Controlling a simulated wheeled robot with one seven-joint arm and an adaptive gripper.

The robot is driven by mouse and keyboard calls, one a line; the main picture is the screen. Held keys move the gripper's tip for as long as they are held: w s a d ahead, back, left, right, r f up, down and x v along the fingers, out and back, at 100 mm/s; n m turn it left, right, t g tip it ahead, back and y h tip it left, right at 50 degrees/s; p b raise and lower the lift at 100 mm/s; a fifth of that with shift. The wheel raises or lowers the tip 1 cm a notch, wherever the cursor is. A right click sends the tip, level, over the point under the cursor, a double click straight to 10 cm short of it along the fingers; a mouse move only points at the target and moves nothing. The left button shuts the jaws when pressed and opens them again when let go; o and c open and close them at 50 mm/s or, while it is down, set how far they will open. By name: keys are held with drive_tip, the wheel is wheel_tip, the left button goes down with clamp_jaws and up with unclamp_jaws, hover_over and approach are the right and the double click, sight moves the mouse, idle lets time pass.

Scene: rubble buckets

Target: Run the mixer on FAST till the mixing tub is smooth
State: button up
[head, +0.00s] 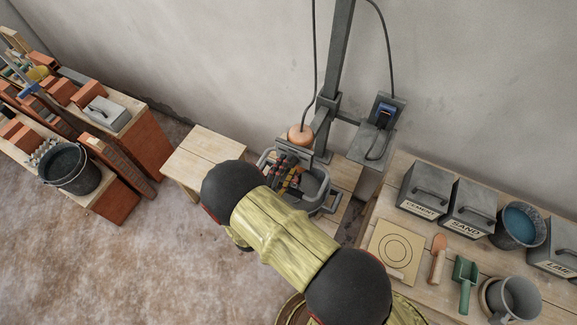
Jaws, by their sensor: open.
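The mixing tub (328,197) is a grey tub with side handles, standing on a wooden bench below the mixer's grey upright post (341,50). My arm crosses in front and hides much of it. My gripper (288,178) is over the tub's left part, its dark fingers with red and orange marks open. I cannot tell whether it touches anything. The tub's contents look grey, too covered to judge smoothness. A box with a blue face (385,113), perhaps the mixer's switch, sits right of the post; its setting is too small to read.
Bricks and a dark bucket (69,168) stand left.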

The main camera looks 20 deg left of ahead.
drive_tip(key=s, duration=0.6)
drive_tip(key=shift+s+a, duration=0.3)
drive_tip(key=shift+s, duration=0.05)
idle(0.3)
